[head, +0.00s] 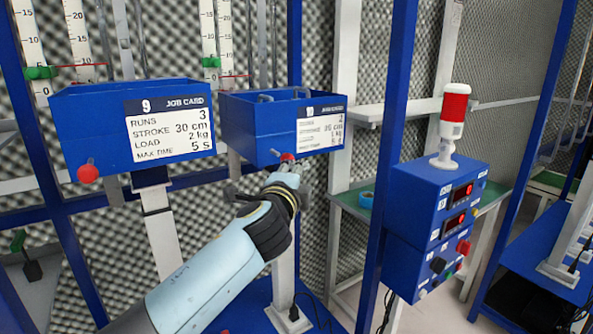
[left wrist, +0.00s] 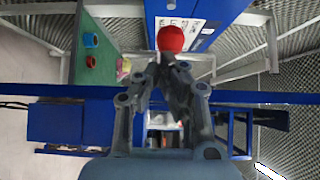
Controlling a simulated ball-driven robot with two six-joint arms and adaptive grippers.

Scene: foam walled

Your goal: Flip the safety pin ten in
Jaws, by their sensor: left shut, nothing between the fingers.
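The blue box labelled 10 (head: 247,127) hangs in the middle of the head view, with a white job card (head: 321,129) on its front. Its safety pin shows as a red ball knob (head: 287,157) on the front, and it is large in the left wrist view (left wrist: 171,39). My left gripper (head: 284,171) is shut and empty, its fingertips right at the knob; the left wrist view shows the tips (left wrist: 167,62) just below it. I cannot tell whether they touch it. My right gripper is not in view.
Blue box 9 (head: 82,130) with its own red knob (head: 88,173) is to the left. A green-topped table (head: 352,203) is behind. Foam walls surround the place.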

